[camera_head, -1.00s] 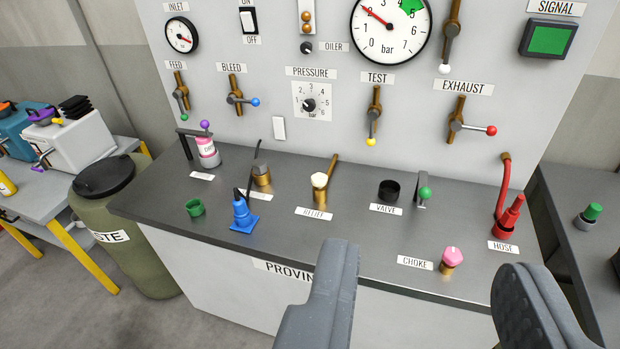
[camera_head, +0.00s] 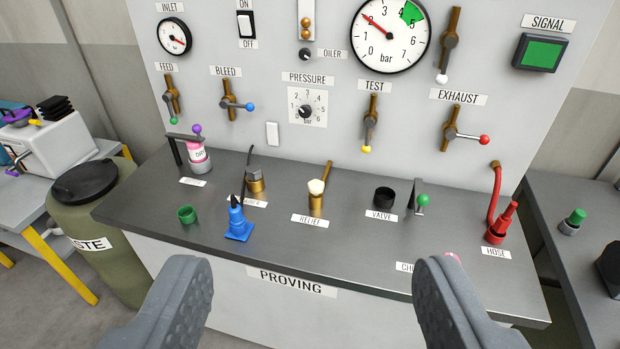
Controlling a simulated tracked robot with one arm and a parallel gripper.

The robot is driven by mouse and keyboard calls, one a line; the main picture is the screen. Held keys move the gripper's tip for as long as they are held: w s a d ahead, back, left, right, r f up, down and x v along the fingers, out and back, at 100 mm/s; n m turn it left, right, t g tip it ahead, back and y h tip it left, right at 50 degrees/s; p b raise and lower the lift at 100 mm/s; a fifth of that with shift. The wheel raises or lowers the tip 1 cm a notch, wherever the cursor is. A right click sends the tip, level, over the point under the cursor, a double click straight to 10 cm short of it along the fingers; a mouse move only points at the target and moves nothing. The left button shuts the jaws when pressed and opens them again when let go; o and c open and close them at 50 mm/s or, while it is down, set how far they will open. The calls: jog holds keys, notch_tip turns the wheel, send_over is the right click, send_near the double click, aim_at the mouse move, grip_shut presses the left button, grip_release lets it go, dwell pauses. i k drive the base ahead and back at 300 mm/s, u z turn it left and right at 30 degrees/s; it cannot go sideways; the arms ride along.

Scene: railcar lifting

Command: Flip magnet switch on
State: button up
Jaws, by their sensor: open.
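My gripper (camera_head: 312,275) is open and empty at the bottom of the view. Its two grey padded fingers are wide apart, in front of the bench marked PROVING. No label reading magnet is visible. A white rocker switch (camera_head: 247,25) in a black frame, marked ON above and OFF below, is on the upright panel at the top left, far from my fingers. A small blank white plate (camera_head: 272,134), perhaps a switch, is lower on the panel, left of the PRESSURE dial (camera_head: 306,111). I cannot tell whether either is the magnet switch.
My right finger partly hides the CHOKE knob. A waste drum (camera_head: 95,225) stands at the left.

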aim_at(243, 21)
jog(key=u, duration=0.35)
jog(key=i, duration=1.95)
jog(key=z, duration=0.1)
